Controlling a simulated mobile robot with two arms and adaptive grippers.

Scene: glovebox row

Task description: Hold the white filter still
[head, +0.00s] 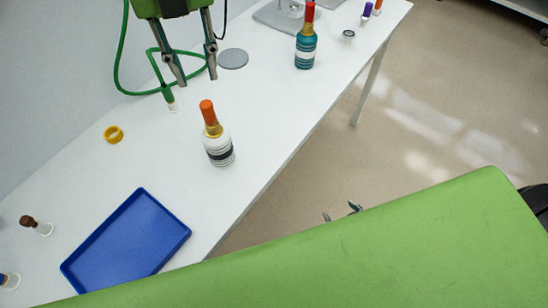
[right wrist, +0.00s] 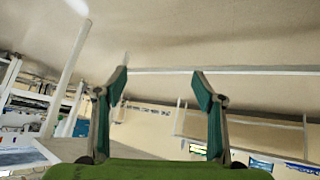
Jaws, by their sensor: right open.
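The white filter appears to be the white bottle-shaped piece (head: 219,151) with a dark band, gold neck and orange top. It stands upright on the white bench in the head view. My left gripper (head: 197,78) points down above the bench, beyond and apart from the white piece. Its two fingers are spread with nothing seen between them. My right gripper (head: 343,213) shows only its fingertips past the bench's front edge, over the floor. In the right wrist view its fingers (right wrist: 160,85) are wide apart and empty. The white piece is not seen there.
A blue tray (head: 179,231) lies nearer on the bench, with a yellow ring (head: 114,134) to its upper left. A teal bottle (head: 306,48) with a red top stands farther back. A green hose (head: 119,64) loops behind my left gripper.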

